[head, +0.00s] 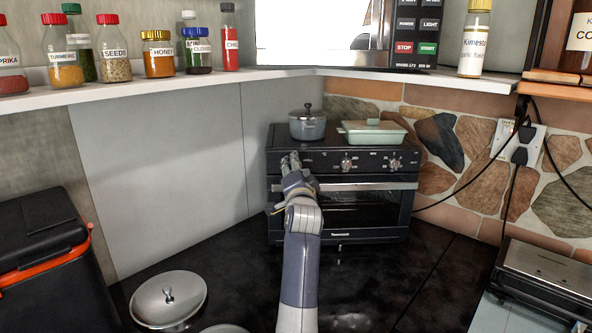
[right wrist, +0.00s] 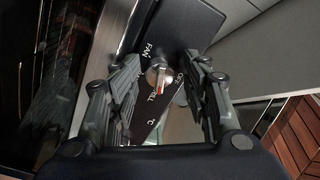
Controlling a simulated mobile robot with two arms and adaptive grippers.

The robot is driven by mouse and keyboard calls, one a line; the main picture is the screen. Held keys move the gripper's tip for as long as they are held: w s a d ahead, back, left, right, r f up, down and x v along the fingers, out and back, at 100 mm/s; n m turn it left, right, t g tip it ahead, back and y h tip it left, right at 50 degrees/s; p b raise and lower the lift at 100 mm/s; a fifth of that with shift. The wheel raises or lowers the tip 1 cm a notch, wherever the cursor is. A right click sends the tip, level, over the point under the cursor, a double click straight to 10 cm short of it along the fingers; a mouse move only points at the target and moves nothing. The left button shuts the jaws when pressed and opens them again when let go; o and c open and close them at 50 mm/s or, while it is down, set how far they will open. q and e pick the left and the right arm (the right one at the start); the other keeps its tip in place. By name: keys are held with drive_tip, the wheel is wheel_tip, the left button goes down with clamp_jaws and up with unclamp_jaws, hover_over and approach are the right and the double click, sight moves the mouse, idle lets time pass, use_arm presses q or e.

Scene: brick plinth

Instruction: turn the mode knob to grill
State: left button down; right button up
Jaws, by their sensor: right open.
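The toaster oven (head: 340,232) stands on the dark counter, its black control panel facing me. My right gripper (head: 291,161) reaches up to the left end of this panel and hides the knob there. In the right wrist view the mode knob (right wrist: 158,75) is silver with a red and white mark, with FAN, OFF and partly hidden "ILL" lettering around it. My right gripper (right wrist: 163,72) is open, one finger on each side of the knob. I cannot tell whether the fingers touch it or exactly where its mark points. My left gripper is not in view.
Two more knobs (head: 347,163) (head: 395,163) sit to the right on the panel. A grey pot (head: 307,126) and a green dish (head: 373,134) stand on the oven. A spice shelf (head: 150,82) runs above left. A pan lid (head: 168,300) lies on the counter.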

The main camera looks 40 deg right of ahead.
drive_tip(key=v, duration=0.8)
idle(0.5)
